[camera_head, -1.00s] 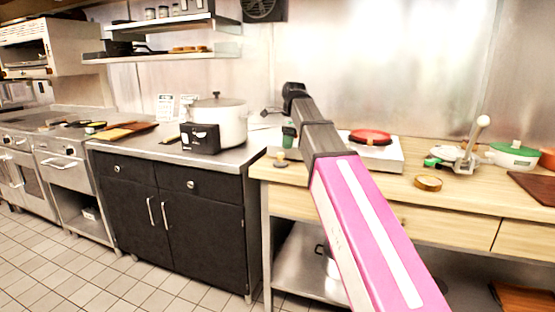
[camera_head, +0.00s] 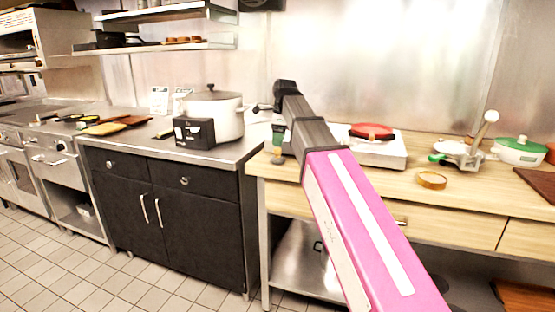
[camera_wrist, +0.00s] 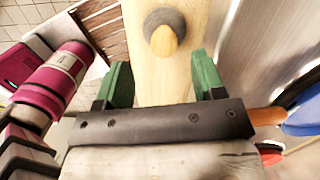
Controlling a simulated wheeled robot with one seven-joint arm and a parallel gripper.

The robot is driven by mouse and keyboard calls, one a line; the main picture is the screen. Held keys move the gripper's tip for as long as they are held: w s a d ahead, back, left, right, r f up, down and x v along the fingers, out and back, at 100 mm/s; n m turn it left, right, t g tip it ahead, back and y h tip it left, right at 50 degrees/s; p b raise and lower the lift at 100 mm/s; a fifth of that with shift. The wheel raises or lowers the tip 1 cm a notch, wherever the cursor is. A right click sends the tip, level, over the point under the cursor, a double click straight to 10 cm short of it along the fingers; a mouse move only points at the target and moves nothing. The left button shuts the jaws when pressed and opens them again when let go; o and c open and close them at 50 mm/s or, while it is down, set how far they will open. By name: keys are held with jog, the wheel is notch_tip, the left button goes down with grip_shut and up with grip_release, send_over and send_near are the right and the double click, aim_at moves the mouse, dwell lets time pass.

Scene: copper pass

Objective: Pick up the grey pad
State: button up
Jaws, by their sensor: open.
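A small round grey pad (camera_wrist: 151,20) with a tan knob on it stands on the pale wooden counter, at the top middle of the wrist view. In the head view it shows small at the counter's left end (camera_head: 277,159). My gripper (camera_wrist: 163,78) is open and empty, with one green finger on each side of the picture's middle. The pad lies ahead of the gap between the fingers, apart from both. In the head view my gripper (camera_head: 278,138) points down just above the pad. Its far finger is hard to make out there.
A white hob (camera_head: 375,152) with a red pan (camera_head: 371,131) stands right of my gripper. A brass ring (camera_head: 432,180), a metal press (camera_head: 462,155) and a green-lidded pot (camera_head: 518,150) are farther right. A large steel pot (camera_head: 215,112) and black box (camera_head: 194,132) stand left.

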aim_at(278, 149)
jog(key=shift+w+a+f, duration=0.15)
jog(key=shift+f, duration=1.15)
jog(key=shift+w+a+f, duration=0.1)
jog(key=shift+w+f, duration=0.05)
jog(key=shift+f, duration=1.1)
jog(key=c, duration=1)
